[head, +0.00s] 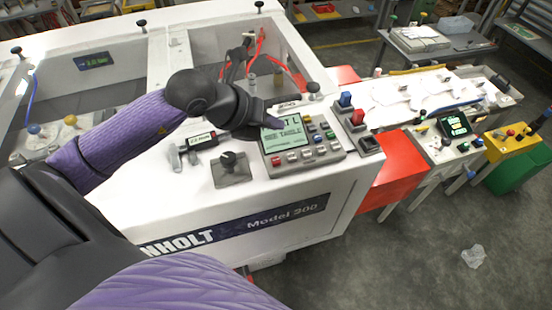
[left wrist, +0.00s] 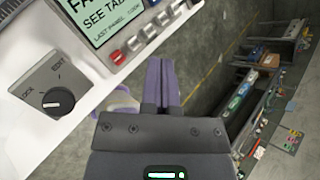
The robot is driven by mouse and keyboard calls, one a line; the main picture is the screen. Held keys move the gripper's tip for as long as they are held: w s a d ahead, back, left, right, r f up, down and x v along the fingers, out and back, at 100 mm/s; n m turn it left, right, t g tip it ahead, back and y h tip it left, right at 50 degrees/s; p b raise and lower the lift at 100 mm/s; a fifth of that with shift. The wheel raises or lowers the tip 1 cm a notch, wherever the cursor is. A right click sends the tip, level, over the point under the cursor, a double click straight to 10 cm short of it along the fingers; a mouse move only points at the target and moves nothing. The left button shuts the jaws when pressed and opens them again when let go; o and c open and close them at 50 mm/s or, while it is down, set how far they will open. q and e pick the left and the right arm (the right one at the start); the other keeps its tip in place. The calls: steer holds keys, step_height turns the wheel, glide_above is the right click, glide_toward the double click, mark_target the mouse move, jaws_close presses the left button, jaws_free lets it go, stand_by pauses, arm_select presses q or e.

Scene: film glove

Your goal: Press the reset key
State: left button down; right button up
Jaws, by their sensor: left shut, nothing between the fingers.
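The control panel (head: 336,156) carries a green screen (head: 283,139) with text, only partly readable, and several small keys below and to its right. A red key (head: 276,161) sits below the screen's left corner; it also shows in the left wrist view (left wrist: 118,57), beside grey keys. I cannot read any key's label, so I cannot tell which is the reset key. My left gripper (head: 272,122) overlaps the screen's top left in the head view. Its purple fingers (left wrist: 163,82) are shut and empty, past the panel's edge in the wrist view. My right gripper is not in view.
A mode knob (head: 230,160) on a grey plate stands left of the panel; it also shows in the wrist view (left wrist: 57,100). A blue switch (head: 345,99) and a red switch (head: 357,117) stand right. A grey caliper-like tool (head: 190,146) lies behind the knob.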

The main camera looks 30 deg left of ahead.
arm_select(q)
step_height(320, 180, down, 8)
steer(key=b, duration=0.6)
stand_by(1.6)
steer(key=shift+f+b, duration=0.45)
steer(key=shift+f+b, duration=0.35)
steer(key=shift+f, duration=0.1)
stand_by(0.4)
steer(key=shift+r+p, duration=0.7)
steer(key=shift+r, duration=0.2)
step_height(320, 180, up, 5)
steer(key=p, duration=0.4)
steer(key=shift+r, duration=0.1)
